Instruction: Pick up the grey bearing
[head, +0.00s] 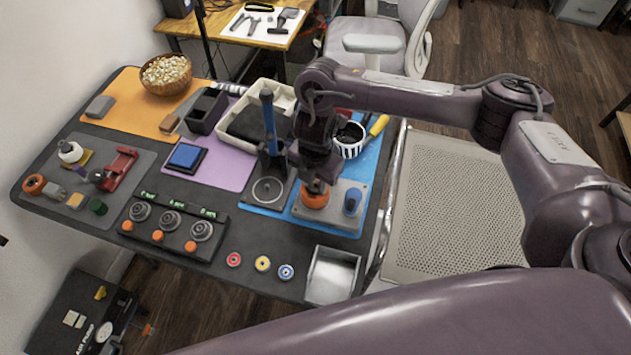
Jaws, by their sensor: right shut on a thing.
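My right gripper (316,184) points down over a grey plate (336,218) on the blue mat. It is shut on an orange round part (314,200), which is at the plate's left half; I cannot tell whether it touches the plate. The fingertips are small and partly hidden by the wrist. I cannot pick out a grey bearing for certain. A grey round disc (267,190) lies on the dark base of a press with a blue lever, just left of the gripper. My left gripper is not in view.
A blue knob (352,201) stands on the plate, right of the gripper. Red, yellow and blue rings (263,263) and a metal tray (332,275) are at the front edge.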

